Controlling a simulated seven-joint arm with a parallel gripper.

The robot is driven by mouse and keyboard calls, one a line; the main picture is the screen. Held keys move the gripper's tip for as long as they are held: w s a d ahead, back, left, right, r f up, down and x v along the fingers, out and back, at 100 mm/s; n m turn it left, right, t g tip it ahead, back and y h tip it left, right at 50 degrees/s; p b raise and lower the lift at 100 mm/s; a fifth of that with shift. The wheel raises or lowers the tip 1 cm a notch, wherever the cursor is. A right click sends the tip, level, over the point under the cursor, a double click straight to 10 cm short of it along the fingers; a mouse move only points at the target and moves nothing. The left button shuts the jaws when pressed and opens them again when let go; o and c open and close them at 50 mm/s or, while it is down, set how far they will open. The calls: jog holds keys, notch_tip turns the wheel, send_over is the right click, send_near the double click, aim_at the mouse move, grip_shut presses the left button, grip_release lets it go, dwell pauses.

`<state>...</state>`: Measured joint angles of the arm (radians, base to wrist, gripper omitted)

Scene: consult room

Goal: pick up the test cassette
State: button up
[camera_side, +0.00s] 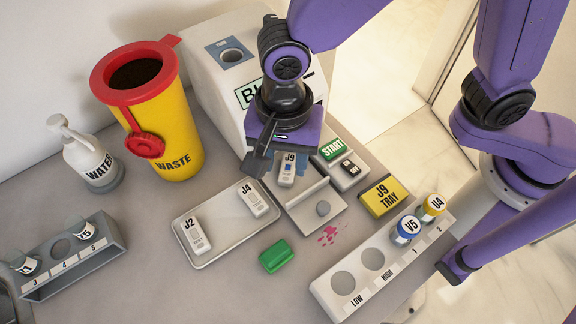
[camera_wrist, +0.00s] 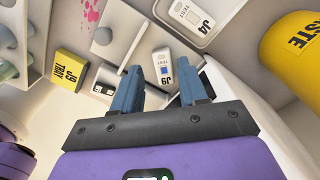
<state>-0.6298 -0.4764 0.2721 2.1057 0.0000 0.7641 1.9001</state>
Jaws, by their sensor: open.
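White test cassettes lie in three places. The one marked J9 (camera_side: 287,174) lies on a pale holder with a round knob (camera_side: 322,208); it also shows in the wrist view (camera_wrist: 163,70). Cassettes J2 (camera_side: 194,237) and J4 (camera_side: 254,200) lie on a white tray (camera_side: 203,261). My gripper (camera_side: 270,162) is open and empty, close beside J9. In the wrist view, J9 shows between and beyond the two blue fingers (camera_wrist: 160,88), nearer the right one. I cannot tell the gap between fingertips and cassette.
The white analyser box (camera_side: 213,90) stands just behind my gripper. A yellow J9 TRAY block (camera_side: 383,197), a START unit (camera_side: 335,151), a green block (camera_side: 276,257) and a vial rack (camera_side: 330,295) surround the holder. A yellow waste bin (camera_side: 172,135) stands at left. Pink spots mark the table.

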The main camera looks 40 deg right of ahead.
aim_at(286, 179)
jog(key=shift+w+d+f, duration=0.1)
jog(key=shift+f, duration=1.45)
jog(key=shift+w+d+f, duration=0.1)
jog(key=shift+f, duration=1.4)
grip_shut()
